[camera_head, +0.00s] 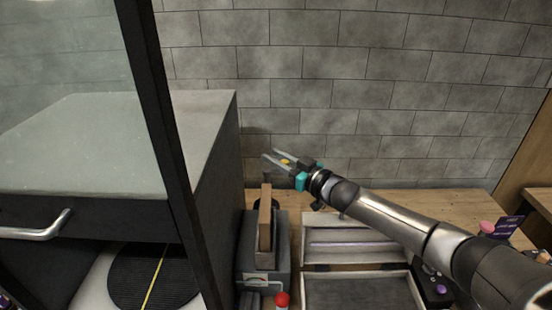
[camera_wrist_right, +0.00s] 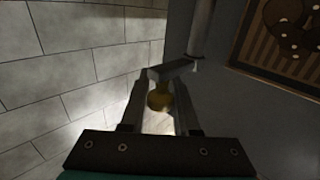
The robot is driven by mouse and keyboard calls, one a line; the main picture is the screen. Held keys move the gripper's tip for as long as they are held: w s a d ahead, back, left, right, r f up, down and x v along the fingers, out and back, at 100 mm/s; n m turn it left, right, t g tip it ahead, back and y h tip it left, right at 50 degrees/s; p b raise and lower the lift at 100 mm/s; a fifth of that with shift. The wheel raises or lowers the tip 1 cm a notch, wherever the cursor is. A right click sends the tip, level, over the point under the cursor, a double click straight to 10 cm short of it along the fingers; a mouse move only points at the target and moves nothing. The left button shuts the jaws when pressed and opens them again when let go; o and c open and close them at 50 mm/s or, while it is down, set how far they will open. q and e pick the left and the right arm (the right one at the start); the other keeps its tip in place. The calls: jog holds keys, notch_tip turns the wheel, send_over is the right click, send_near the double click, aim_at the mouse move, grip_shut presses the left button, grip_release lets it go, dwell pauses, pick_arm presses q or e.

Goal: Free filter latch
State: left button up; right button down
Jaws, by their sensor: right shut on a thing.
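My right gripper (camera_head: 268,160) reaches in from the right in the head view, high beside the dark cabinet's right side. In the right wrist view, the right gripper (camera_wrist_right: 158,72) has its two fingers on either side of a round brass-coloured knob (camera_wrist_right: 159,97). A grey bar (camera_wrist_right: 173,68) crosses at the fingertips and joins a grey post (camera_wrist_right: 201,30). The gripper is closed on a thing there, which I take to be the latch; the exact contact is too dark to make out. My left gripper is not in view.
The dark cabinet (camera_head: 205,190) with a glass front fills the left. Below the gripper, a grey box (camera_head: 262,283) holds an upright wooden piece (camera_head: 265,218). A case with grey compartments (camera_head: 360,292) lies on the wooden counter (camera_head: 420,198). A tiled wall stands behind.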

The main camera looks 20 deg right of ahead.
jog(key=c, duration=0.7)
grip_release()
jog(key=shift+o, duration=0.2)
jog(key=shift+s, duration=0.1)
jog(key=v, duration=1.5)
jog(key=shift+r+p, duration=0.15)
jog(key=shift+p, duration=0.25)
